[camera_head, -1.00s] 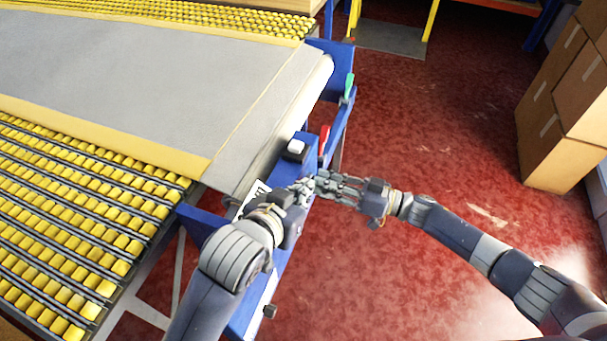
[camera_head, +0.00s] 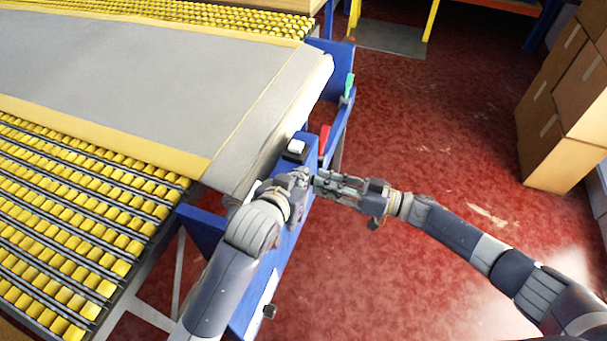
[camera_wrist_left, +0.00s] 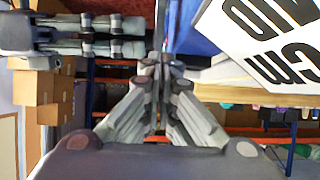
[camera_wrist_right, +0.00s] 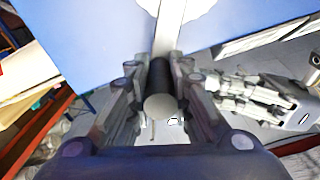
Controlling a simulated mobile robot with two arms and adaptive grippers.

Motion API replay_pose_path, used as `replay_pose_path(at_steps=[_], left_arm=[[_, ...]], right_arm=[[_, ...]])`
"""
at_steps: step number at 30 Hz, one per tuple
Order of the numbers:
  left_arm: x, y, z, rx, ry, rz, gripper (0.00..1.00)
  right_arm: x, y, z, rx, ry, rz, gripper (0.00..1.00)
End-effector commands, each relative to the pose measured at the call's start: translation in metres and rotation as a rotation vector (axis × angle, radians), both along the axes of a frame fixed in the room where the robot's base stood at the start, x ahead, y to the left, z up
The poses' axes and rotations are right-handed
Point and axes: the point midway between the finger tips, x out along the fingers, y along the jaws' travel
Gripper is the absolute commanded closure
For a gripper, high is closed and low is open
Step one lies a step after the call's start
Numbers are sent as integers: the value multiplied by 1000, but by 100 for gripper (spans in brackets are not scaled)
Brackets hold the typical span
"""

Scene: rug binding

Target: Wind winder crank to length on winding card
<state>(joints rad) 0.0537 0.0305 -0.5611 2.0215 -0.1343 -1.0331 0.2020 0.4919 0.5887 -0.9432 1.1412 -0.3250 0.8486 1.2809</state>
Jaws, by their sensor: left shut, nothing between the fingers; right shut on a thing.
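My right gripper (camera_head: 318,182) is shut on the winder crank's dark round handle (camera_wrist_right: 160,75), at the side of the blue frame. The handle has a pale end. A pale crank bar (camera_wrist_right: 170,22) runs from it to a white round part at the top of the right wrist view. My left gripper (camera_head: 303,178) is shut and empty, close beside the right one; its closed fingers fill the middle of the left wrist view (camera_wrist_left: 162,68). A white card with large black print (camera_wrist_left: 268,35) stands near it; I cannot tell whether it is the winding card. The head view hides the crank.
A grey rug (camera_head: 150,80) with a yellow border lies on the yellow roller table (camera_head: 70,220). The blue frame (camera_head: 270,270) carries a red lever (camera_head: 324,138) and a green lever (camera_head: 349,85). Cardboard boxes (camera_head: 550,150) stand at right. The red floor (camera_head: 440,140) between is clear.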

Motion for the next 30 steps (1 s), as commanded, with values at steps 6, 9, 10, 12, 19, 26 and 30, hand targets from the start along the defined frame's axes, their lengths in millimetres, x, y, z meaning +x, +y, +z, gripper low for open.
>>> replay_pose_path(at_steps=[6, 9, 10, 12, 19, 26, 30], left_arm=[[19, -8, -12, 0, 0, 0, 100], [23, -9, -15, 0, 0, 0, 100], [23, -10, -15, 0, 0, 0, 100], [24, -10, -16, 0, 0, 0, 100], [24, -10, -16, 0, 0, 0, 100], [33, -14, -18, 10, 27, 1, 100], [38, -16, -22, 22, 56, 0, 100]], right_arm=[[7, -7, -1, -11, -1, -25, 100], [7, -7, -1, -11, -1, -25, 100], [7, -7, -1, -11, -1, -25, 100], [7, -7, -1, -11, -1, -25, 100], [7, -7, -1, -11, -1, -25, 100], [7, -7, -1, -11, -1, -25, 100], [7, -7, -1, -11, -2, -24, 100]])
